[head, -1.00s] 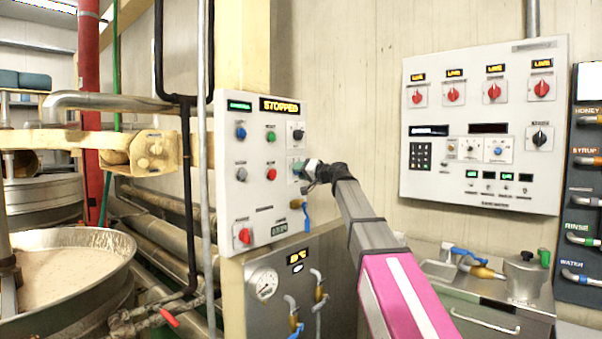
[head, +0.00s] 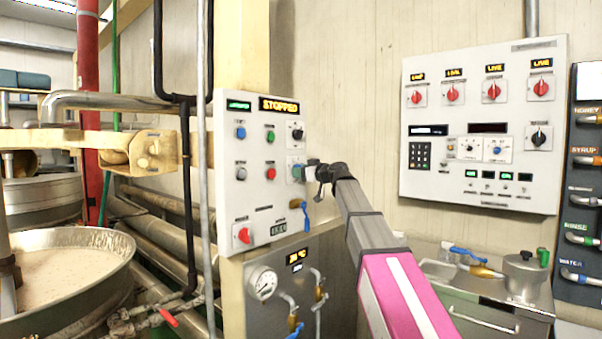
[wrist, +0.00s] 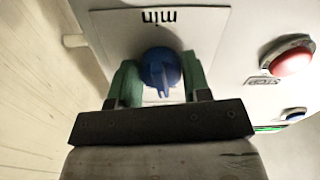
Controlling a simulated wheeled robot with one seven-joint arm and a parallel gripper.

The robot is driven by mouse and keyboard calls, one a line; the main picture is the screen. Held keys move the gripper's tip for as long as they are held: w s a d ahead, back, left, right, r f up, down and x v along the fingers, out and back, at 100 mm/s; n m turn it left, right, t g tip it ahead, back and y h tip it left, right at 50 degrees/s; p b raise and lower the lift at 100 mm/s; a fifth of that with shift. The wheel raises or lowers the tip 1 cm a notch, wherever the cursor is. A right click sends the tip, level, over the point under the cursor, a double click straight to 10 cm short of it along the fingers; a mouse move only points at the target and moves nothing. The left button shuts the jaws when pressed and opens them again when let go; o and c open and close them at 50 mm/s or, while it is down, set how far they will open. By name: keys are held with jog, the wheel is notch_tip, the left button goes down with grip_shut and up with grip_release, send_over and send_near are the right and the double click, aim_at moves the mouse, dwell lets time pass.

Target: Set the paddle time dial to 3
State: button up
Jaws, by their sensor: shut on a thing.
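The paddle time dial is a round blue knob (wrist: 160,70) on a white plate marked "min", which appears upside down in the wrist view. My gripper (wrist: 158,85) has one green finger on each side of the knob and is shut on it. A white pointer mark shows on the knob's near side; no numbers are readable around it. In the head view my gripper (head: 299,173) is at the right edge of the white control panel (head: 255,205), and it hides the dial there.
The panel also carries a "STOPPED" display (head: 279,106), a black knob (head: 297,134), a red button (head: 271,173) and a red switch (head: 244,235). A blue-handled valve (head: 305,215) hangs just below my gripper. A second panel (head: 478,185) is on the wall at right.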

jog(key=shift+n, duration=1.2)
jog(key=o, duration=0.9)
jog(key=v, duration=1.1)
